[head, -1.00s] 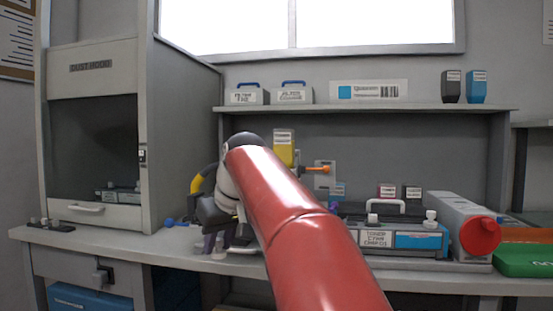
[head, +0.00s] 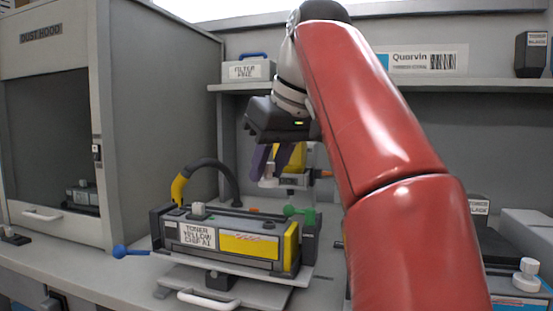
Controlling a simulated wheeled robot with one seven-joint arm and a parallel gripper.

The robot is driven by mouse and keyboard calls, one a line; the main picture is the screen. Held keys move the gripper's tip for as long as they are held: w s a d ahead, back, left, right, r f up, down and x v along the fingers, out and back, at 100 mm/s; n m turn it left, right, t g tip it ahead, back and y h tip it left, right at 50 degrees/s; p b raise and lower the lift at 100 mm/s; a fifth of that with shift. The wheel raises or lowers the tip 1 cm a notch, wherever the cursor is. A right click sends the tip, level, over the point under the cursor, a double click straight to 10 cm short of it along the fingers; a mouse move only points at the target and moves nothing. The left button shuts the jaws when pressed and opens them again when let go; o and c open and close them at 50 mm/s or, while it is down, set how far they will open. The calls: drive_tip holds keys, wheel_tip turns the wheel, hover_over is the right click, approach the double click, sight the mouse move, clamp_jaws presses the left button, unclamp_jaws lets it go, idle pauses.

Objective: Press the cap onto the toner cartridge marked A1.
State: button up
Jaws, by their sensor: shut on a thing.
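The yellow toner cartridge (head: 270,246), whose label reads "TONER YELLOW CHIP A1" (head: 196,236), lies in a dark cradle on the bench, in the middle of the head view. A small pale knob (head: 198,209) stands on its top left. My gripper (head: 269,173), with purple fingers pointing down, is above and behind the cartridge's top in the picture. It is shut on a small white piece, seemingly the cap (head: 268,183), which shows below the fingertips, apart from the cartridge. My red arm covers the area to the right.
A black and yellow hose (head: 205,163) arches behind the cartridge. A green knob (head: 292,211) is at its back right, and a blue-ended lever (head: 121,251) sticks out left. A yellow bottle (head: 297,160) stands behind my gripper. The dust hood (head: 160,130) walls the left.

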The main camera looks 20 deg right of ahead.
sight(273, 183)
drive_tip(key=shift+s+a+f, duration=0.1)
drive_tip(key=shift+s+f, duration=0.1)
drive_tip(key=shift+f, duration=0.8)
drive_tip(key=shift+f+b, duration=0.45)
drive_tip(key=shift+f, duration=1.1)
drive_tip(key=shift+w+r, duration=0.1)
drive_tip(key=shift+f, duration=0.8)
